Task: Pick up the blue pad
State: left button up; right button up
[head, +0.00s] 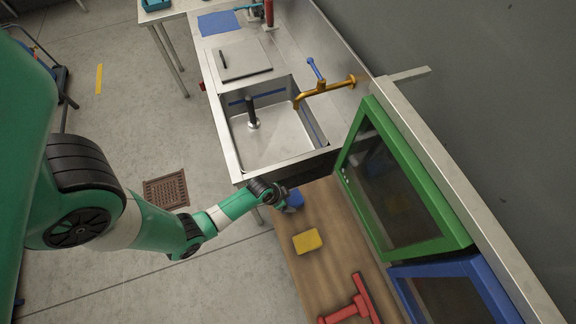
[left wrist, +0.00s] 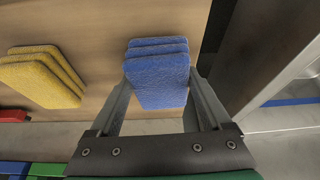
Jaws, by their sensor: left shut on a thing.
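The blue pad (left wrist: 160,75) is a stack of blue layers at the wooden table's edge. In the head view only a small part of the blue pad (head: 296,199) shows beside my left gripper (head: 284,201). In the left wrist view my left gripper (left wrist: 160,92) has one finger on each side of the pad and is shut on it. I cannot tell whether the pad is clear of the table. My right gripper is in neither view.
A yellow pad (head: 308,241) lies on the wooden table (head: 325,215) near the blue one. A red T-shaped tool (head: 352,305) lies nearer. A steel sink (head: 275,140) adjoins the far end. Green-framed (head: 365,130) and blue-framed (head: 455,272) panels stand along the right.

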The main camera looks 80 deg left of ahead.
aim_at(291, 200)
pick_arm(q)
jog(key=r+p, duration=0.3)
jog(key=r, duration=0.1)
jog(key=shift+s+d, duration=0.2)
jog(key=shift+d, duration=0.1)
jog(key=s+d+r+p, duration=0.5)
jog(key=s+d+r, duration=0.3)
jog(key=d, duration=0.2)
jog(key=shift+d+p, duration=0.25)
jog(key=shift+p, duration=0.15)
jog(key=o, duration=1)
jog(key=shift+c, duration=0.2)
jog(key=c, duration=0.8)
jog(key=shift+t, duration=0.3)
